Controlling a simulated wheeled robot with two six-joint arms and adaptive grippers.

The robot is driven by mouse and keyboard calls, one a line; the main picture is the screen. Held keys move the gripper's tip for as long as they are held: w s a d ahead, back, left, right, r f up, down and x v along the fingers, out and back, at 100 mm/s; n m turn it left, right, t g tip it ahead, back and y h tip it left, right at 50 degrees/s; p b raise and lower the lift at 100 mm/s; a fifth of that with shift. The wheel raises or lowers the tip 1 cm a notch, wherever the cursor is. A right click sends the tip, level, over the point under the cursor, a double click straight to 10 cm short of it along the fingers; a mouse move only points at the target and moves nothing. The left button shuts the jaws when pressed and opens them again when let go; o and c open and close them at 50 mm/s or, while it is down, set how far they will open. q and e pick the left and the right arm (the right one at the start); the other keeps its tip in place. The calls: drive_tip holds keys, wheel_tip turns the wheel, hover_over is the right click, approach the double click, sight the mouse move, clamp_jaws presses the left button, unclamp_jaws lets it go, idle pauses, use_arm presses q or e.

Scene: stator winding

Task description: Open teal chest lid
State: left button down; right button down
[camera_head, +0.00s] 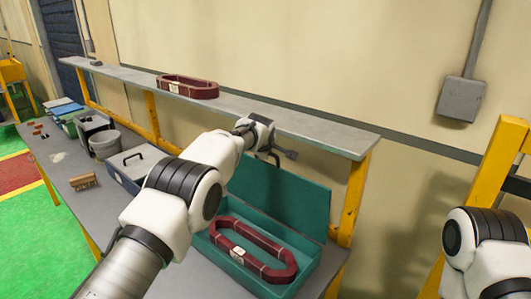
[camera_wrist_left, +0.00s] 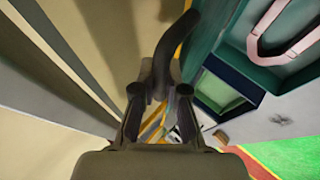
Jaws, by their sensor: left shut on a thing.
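The teal chest (camera_head: 213,238) stands on the grey workbench with its lid (camera_head: 285,200) raised, its inside facing the front. A dark red oblong ring (camera_head: 285,272) lies in the chest. My left gripper (camera_head: 272,152) is at the lid's top edge, just below the shelf. In the left wrist view the gripper (camera_wrist_left: 160,78) is shut on a dark curved handle (camera_wrist_left: 180,35), which seems to be the lid's. The grip itself is partly hidden in the head view. My right arm shows at the right edge; its gripper is out of frame.
A grey shelf (camera_head: 330,138) runs behind the bench, close to the lid, with another dark red ring (camera_head: 188,80) on it. Yellow posts (camera_head: 355,205) flank the bench.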

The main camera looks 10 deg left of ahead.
use_arm(q)
drive_tip(key=c, duration=1.2)
unclamp_jaws()
drive_tip(key=shift+a, duration=0.1)
drive_tip(key=shift+s+r, duration=0.3)
drive_tip(key=shift+r, duration=0.15)
drive_tip(key=v, duration=1.1)
